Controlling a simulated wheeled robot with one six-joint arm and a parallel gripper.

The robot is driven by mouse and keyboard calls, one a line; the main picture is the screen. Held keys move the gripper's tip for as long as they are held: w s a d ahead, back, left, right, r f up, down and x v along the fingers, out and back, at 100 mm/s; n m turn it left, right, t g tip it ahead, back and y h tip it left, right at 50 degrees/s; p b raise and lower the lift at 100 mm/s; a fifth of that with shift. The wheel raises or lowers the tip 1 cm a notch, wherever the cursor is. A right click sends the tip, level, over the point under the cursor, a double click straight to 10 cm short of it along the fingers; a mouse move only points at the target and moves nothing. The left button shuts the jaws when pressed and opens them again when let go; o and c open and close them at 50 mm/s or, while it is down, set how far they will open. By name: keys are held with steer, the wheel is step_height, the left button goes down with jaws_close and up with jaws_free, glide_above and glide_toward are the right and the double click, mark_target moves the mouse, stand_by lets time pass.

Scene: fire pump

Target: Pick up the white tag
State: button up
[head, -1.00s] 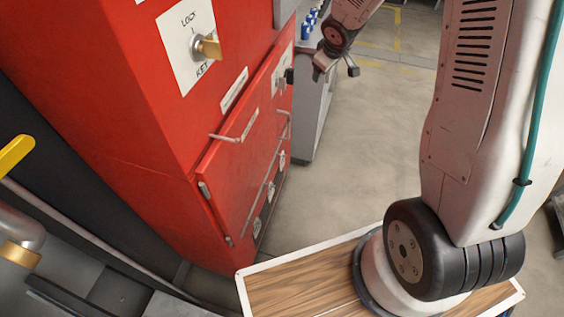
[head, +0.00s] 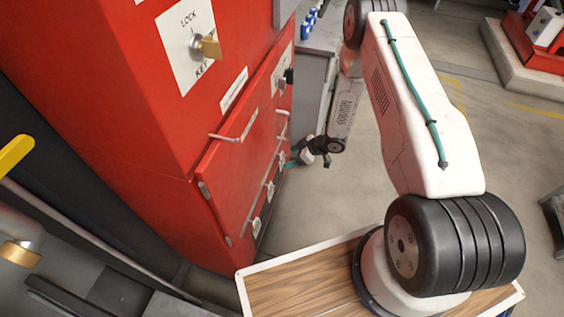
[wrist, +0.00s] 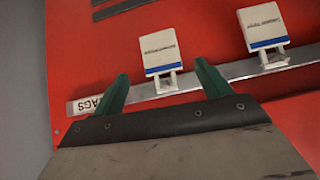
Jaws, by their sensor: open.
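In the wrist view, a white tag (wrist: 160,52) with a blue stripe and small dark lettering hangs from a metal rail on the red panel. A second, similar white tag (wrist: 263,28) hangs to its right. My gripper (wrist: 163,70) is open, its green fingers pointing at the panel on either side of the nearer tag's lower part. No contact with it is clear. In the head view my gripper (head: 292,163) is close to the cabinet's right edge, and white tags (head: 270,190) show on the cabinet front, partly too small to read.
The red cabinet (head: 130,110) fills the left, with a key switch (head: 205,46) and a door handle (head: 235,132). The metal rail (wrist: 200,84) carries a label ending in "AGS". A grey cabinet (head: 315,85) stands behind. Floor (head: 340,195) right of the cabinet is clear.

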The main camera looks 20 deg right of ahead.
mark_target(283, 161)
steer(key=x, duration=0.6)
steer(key=shift+s+a+f, duration=0.1)
steer(key=shift+a+f, duration=0.1)
steer(key=c, duration=1.1)
steer(key=shift+r, duration=0.15)
